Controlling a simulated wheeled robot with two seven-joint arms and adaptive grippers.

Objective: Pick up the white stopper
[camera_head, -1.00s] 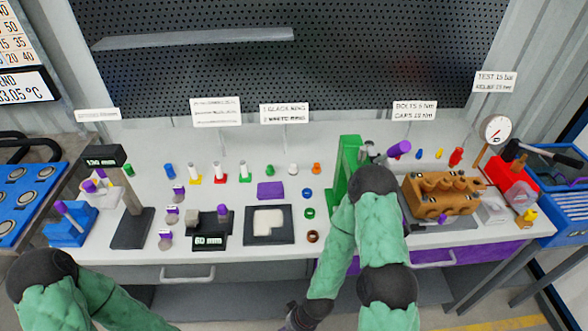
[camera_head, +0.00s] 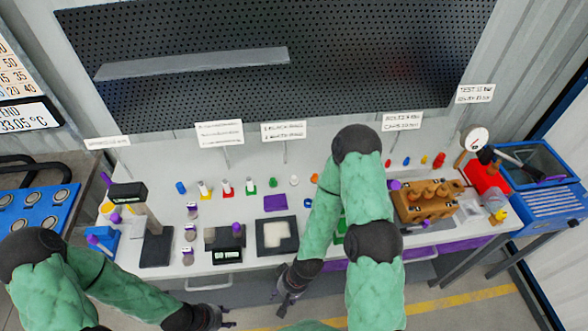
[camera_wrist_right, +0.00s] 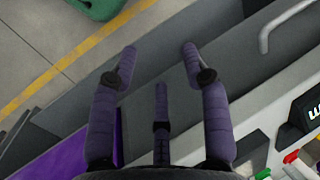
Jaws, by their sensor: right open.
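A small white stopper (camera_head: 294,181) stands upright near the back of the bench, between a green one (camera_head: 273,182) and an orange one (camera_head: 314,178). My right gripper (camera_head: 281,299) hangs in front of the bench's front edge, below and well apart from the stopper. In the right wrist view its fingers (camera_wrist_right: 159,58) are spread with nothing between them. The stopper is not recognisable in that view. My left gripper (camera_head: 232,318) is low in front of the bench, left of the right one. It is too small to judge its opening.
A dark tray with a pale block (camera_head: 263,249) and a purple block (camera_head: 275,203) lie between the bench front and the stopper. White posts on coloured bases (camera_head: 227,187) stand to its left. My right forearm passes close on its right. A brown pump block (camera_head: 428,201) stands further right.

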